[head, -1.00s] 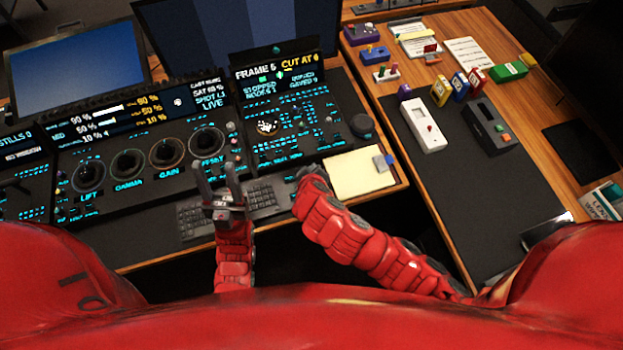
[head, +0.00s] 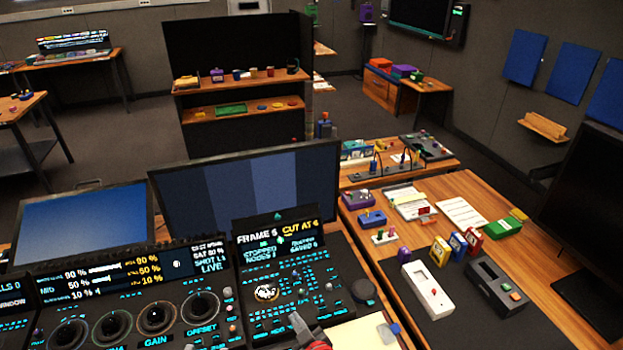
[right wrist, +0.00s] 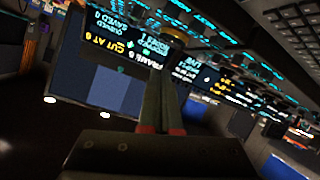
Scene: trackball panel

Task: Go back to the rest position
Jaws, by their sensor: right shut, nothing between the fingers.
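My right gripper (head: 302,328) shows only in part at the bottom edge of the head view, just in front of the trackball panel (head: 318,308). In the right wrist view its two dark fingers (right wrist: 161,108) are together with nothing between them. The patterned trackball (head: 267,292) sits in the panel, apart from the gripper. My left gripper is out of view.
The console with its row of dials (head: 155,314) fills the lower left. Monitors (head: 250,188) stand behind it. A notepad (head: 352,335) lies at the front right. The side table holds a white box (head: 427,290) and several small items. A shelf (head: 240,105) stands farther back.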

